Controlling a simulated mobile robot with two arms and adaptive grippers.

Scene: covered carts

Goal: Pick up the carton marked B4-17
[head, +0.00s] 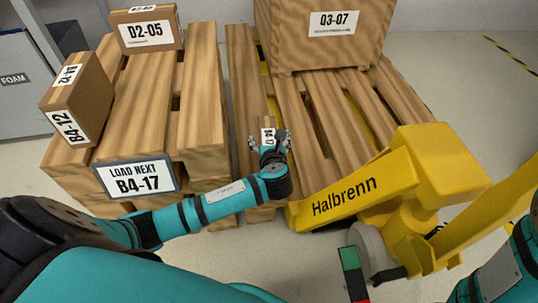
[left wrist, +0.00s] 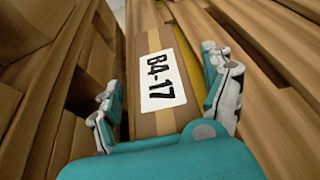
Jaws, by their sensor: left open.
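The carton marked B4-17 (left wrist: 157,35) is a narrow brown box with a white label on its top face. In the head view the carton (head: 268,124) shows small near the left side of the right pallet, partly hidden by my gripper. I cannot tell what it rests on. My left gripper (head: 269,143) is open at the carton. In the left wrist view the gripper's fingers (left wrist: 166,98) stand on either side of the carton; contact is unclear. My right gripper is out of view.
Carton Q3-07 (head: 290,40) stands on the right pallet (head: 405,95). A yellow Halbrenn machine (head: 345,197) is close right of my left gripper.

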